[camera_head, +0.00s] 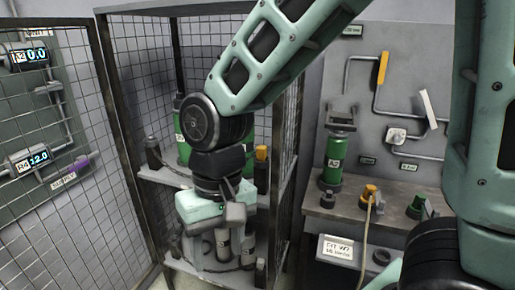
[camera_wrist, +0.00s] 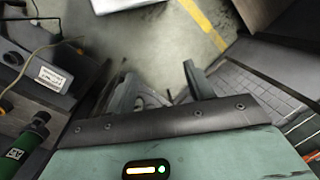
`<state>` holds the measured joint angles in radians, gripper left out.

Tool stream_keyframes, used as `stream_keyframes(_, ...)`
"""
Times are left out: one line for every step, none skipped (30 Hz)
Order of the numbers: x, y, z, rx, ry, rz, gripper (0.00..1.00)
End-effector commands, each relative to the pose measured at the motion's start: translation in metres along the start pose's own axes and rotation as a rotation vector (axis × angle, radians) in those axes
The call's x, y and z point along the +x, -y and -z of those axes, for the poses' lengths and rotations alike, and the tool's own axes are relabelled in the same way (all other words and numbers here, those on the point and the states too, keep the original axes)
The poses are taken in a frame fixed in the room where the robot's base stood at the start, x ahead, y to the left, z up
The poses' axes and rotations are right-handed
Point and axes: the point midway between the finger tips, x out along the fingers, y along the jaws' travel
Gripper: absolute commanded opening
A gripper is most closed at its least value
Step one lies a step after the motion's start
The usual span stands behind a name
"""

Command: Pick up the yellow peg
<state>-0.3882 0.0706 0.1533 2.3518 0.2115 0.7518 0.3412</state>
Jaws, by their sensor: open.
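My gripper (camera_head: 220,250) hangs below the forearm in front of the caged shelf in the head view, pointing down. Its two fingers stand apart with nothing between them in the wrist view (camera_wrist: 158,80). A yellow-orange piece (camera_head: 262,152) stands upright on a dark base on the upper shelf, just right of my wrist. Another yellow-orange piece (camera_head: 369,190) with a cable stands on the bench at the right. I cannot tell for certain which one is the yellow peg. My arm hides part of the shelf.
A metal cage shelf (camera_head: 150,176) holds green cylinders and dark fittings. A workbench (camera_head: 325,208) at the right carries a green cylinder (camera_head: 332,160). A mesh panel (camera_head: 85,215) stands at the left. The floor (camera_wrist: 160,40) below my gripper looks partly open.

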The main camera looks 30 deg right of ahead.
Motion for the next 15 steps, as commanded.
stream_keyframes(-0.022,-0.006,0.033,0.213,0.024,0.016,0.53)
stream_keyframes(-0.029,-0.013,0.053,0.354,0.037,0.023,0.53)
stream_keyframes(-0.037,-0.025,0.079,0.545,0.052,0.029,0.53)
stream_keyframes(-0.043,-0.036,0.099,0.688,0.06,0.029,0.53)
stream_keyframes(-0.049,-0.049,0.117,0.827,0.065,0.027,0.53)
stream_keyframes(-0.056,-0.068,0.141,1.012,0.069,0.021,0.53)
stream_keyframes(-0.062,-0.083,0.158,1.147,0.068,0.014,0.53)
stream_keyframes(-0.068,-0.099,0.174,1.28,0.063,0.005,0.53)
stream_keyframes(-0.075,-0.122,0.194,1.451,0.051,-0.007,0.53)
stream_keyframes(-0.081,-0.139,0.208,1.576,0.038,-0.017,0.53)
stream_keyframes(-0.087,-0.156,0.22,1.69,0.023,-0.028,0.53)
stream_keyframes(-0.095,-0.177,0.234,1.835,-0.003,-0.041,0.53)
stream_keyframes(-0.101,-0.192,0.244,1.934,-0.026,-0.05,0.53)
stream_keyframes(-0.107,-0.205,0.252,2.024,-0.049,-0.058,0.53)
stream_keyframes(-0.115,-0.222,0.262,2.132,-0.081,-0.067,0.53)
